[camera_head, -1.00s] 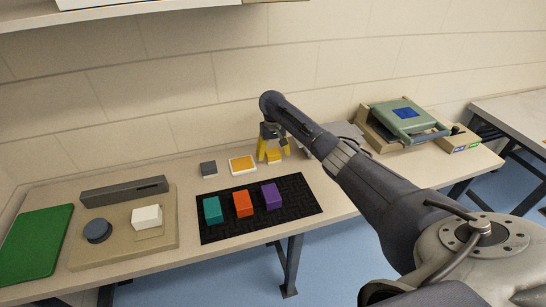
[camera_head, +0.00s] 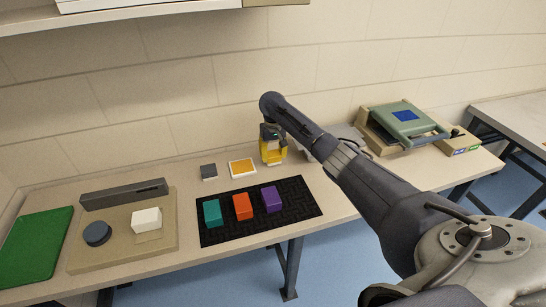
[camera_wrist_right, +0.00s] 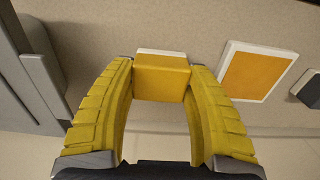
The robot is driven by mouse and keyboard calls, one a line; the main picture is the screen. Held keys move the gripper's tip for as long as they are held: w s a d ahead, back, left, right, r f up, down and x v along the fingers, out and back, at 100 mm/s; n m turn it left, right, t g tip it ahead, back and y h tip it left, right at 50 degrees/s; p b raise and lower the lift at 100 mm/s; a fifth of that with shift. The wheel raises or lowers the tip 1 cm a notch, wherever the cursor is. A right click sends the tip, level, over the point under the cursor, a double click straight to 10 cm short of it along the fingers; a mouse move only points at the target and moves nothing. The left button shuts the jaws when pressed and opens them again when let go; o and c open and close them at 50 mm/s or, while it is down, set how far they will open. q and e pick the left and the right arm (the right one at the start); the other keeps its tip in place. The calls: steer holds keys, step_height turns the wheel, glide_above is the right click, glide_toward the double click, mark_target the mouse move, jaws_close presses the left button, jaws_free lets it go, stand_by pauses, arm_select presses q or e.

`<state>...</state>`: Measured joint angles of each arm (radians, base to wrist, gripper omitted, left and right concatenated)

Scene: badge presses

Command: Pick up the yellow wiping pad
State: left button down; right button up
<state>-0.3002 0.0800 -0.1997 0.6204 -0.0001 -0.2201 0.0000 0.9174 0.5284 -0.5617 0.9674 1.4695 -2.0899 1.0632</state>
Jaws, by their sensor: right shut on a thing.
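The yellow wiping pad (camera_wrist_right: 162,78) is a small yellow block with a white layer along its far edge. In the right wrist view it sits between the two yellow fingers of my right gripper (camera_wrist_right: 162,88), which touch its sides. In the head view my right gripper (camera_head: 273,153) is at the back of the table, pointing down, with its fingers drawn together and mostly hiding the pad. I cannot tell whether the pad is clear of the table. My left gripper is not in view.
Left of my right gripper are a white-framed orange tile (camera_head: 242,168) and a grey block (camera_head: 209,171). A black mat (camera_head: 300,205) in front holds teal, orange and purple blocks. A green press (camera_head: 405,120) stands at right. A beige board (camera_head: 125,255) and green mat (camera_head: 36,245) lie at left.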

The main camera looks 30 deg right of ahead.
mark_target(273, 153)
step_height(273, 153, up, 19)
steer(key=shift+r, duration=0.2)
stand_by(0.3)
